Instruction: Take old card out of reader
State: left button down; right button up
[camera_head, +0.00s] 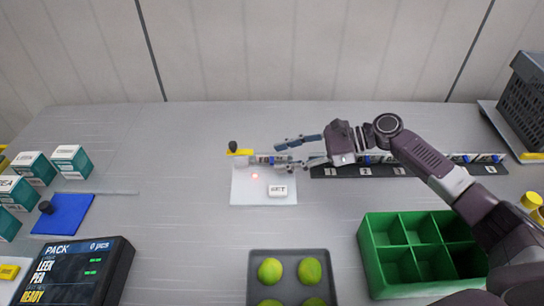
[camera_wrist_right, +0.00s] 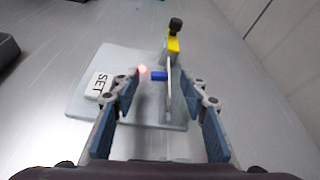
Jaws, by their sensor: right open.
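The reader is a white plate (camera_head: 244,193) with a yellow block and black knob (camera_head: 238,150), a red light and a small white label block (camera_head: 277,191). An upright card (camera_head: 264,159) stands at its back edge, partly hidden by my fingers. My right gripper (camera_head: 282,151) is open at the card's right end. In the right wrist view the white plate (camera_wrist_right: 82,98) is ahead, and the thin card (camera_wrist_right: 168,92) shows edge-on between the open fingers (camera_wrist_right: 170,92), with gaps on both sides. My left gripper is not in view.
A dark rack (camera_head: 340,172) with several cards lies right of the reader, behind my right arm. A green divided bin (camera_head: 374,262) and a grey tray (camera_head: 256,280) of green fruit are in front. Boxes (camera_head: 72,160), a blue pad (camera_head: 66,212) and a display (camera_head: 72,272) are left.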

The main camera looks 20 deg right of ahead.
jog(key=shift+x, duration=1.2)
jog(key=shift+d, duration=0.1)
jog(key=c, duration=0.9)
jog(key=shift+r, duration=0.1)
